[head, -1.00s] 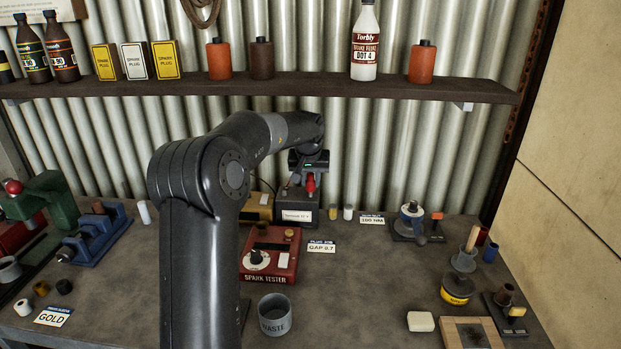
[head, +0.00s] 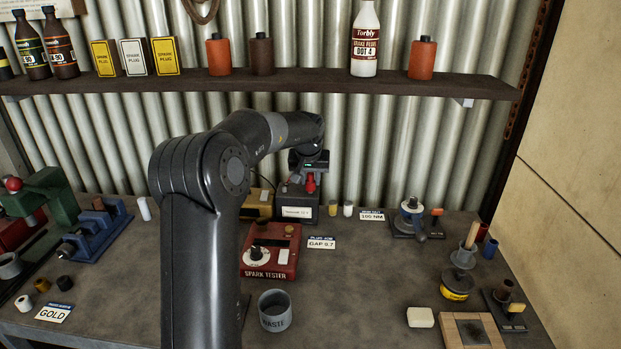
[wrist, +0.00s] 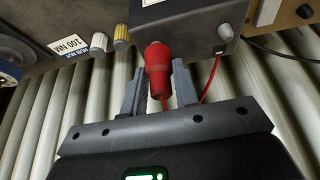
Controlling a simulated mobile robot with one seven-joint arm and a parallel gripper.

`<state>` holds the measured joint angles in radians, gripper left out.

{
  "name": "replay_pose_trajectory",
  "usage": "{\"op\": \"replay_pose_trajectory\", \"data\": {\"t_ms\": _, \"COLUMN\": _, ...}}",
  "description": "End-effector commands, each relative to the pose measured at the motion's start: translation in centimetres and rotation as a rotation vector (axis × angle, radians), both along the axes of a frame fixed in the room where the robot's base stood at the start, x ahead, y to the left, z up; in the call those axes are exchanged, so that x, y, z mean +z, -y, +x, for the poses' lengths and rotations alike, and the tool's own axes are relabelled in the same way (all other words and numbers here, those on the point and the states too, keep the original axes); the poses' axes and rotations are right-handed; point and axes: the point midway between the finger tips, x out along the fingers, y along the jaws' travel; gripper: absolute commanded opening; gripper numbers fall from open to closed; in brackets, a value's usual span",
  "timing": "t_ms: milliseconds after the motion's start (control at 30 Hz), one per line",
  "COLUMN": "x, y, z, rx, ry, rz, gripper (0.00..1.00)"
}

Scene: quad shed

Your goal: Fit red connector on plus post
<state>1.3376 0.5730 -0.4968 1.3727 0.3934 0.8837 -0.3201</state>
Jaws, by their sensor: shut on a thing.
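The red connector (head: 310,184) is upright or nearly so at the right end of the top of the dark battery box (head: 297,212). My gripper (head: 309,171) is shut on it from above and behind. In the wrist view the connector (wrist: 158,62) sits between both fingers, with its far end against or very close to the box (wrist: 203,22). A red cable (wrist: 211,80) runs to the box.
The red spark tester (head: 271,250) stands in front of the box. A yellow-capped and a white-capped small cylinder (head: 348,209) stand to its right. The corrugated wall is close behind, and the shelf (head: 270,87) is above.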

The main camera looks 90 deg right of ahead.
Motion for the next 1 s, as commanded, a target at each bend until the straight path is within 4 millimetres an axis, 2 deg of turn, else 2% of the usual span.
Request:
{"op": "replay_pose_trajectory", "data": {"t_ms": 500, "x": -0.95, "y": 0.00, "z": -0.01, "rx": 0.000, "ry": 0.000, "rz": 0.000, "gripper": 0.05}}
{"op": "replay_pose_trajectory", "data": {"t_ms": 900, "x": -0.99, "y": 0.00, "z": 0.00, "rx": 0.000, "ry": 0.000, "rz": 0.000, "gripper": 0.05}}
{"op": "replay_pose_trajectory", "data": {"t_ms": 933, "x": -0.99, "y": 0.00, "z": 0.00, "rx": 0.000, "ry": 0.000, "rz": 0.000, "gripper": 0.29}}
{"op": "replay_pose_trajectory", "data": {"t_ms": 1000, "x": -0.99, "y": 0.00, "z": 0.00, "rx": 0.000, "ry": 0.000, "rz": 0.000, "gripper": 0.35}}
